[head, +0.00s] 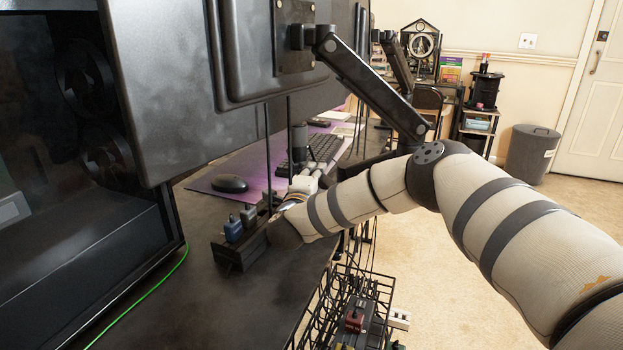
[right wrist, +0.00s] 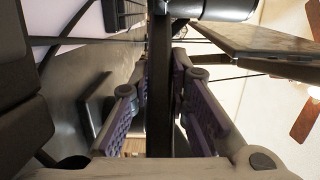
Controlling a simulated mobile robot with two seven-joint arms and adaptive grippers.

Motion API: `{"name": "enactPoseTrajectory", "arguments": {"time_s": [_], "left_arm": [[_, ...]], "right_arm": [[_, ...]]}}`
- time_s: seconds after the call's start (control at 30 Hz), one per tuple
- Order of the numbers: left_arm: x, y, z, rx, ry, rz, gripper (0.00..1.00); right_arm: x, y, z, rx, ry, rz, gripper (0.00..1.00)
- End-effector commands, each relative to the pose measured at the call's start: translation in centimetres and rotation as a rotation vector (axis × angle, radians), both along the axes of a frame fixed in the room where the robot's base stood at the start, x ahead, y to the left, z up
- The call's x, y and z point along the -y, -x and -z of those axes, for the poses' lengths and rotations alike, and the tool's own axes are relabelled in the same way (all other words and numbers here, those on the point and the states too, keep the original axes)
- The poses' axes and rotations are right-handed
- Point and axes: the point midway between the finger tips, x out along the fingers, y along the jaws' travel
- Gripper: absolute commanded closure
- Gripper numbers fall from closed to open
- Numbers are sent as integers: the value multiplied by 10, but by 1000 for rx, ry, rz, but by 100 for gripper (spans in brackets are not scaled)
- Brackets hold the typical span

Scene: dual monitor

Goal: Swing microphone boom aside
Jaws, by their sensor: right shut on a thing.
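My right gripper (head: 303,182) is at the back of the desk, below and behind the monitors, with the arm reaching in from the right. In the right wrist view its two purple-padded fingers (right wrist: 160,80) stand on either side of a dark upright bar, which I take to be the microphone boom (right wrist: 159,125), and are shut on it. A dark cylinder (head: 299,138), perhaps the microphone, stands just above the gripper in the head view. The wrist hides much of the grasp there. My left gripper is not in view.
A black monitor arm (head: 368,85) hangs over my right arm, very close to it. A power strip (head: 240,246) with plugs, a mouse (head: 229,184) and a keyboard (head: 318,152) lie near the gripper. A wire basket (head: 330,300) hangs below the desk edge. Open floor lies right.

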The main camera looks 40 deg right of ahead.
Motion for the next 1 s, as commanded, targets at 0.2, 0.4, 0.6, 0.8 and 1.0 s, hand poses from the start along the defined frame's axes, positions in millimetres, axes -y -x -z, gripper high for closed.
{"name": "enactPoseTrajectory", "arguments": {"time_s": [0.2,0.4,0.6,0.8,1.0], "left_arm": [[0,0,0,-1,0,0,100],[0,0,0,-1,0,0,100],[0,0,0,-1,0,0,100],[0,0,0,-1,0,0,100],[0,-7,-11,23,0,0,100]], "right_arm": [[3,1,-1,0,2,16,100],[3,1,-1,1,3,16,100],[3,1,-1,1,3,14,63],[2,1,-1,0,2,12,63],[-11,0,-6,1,0,-136,63]]}}
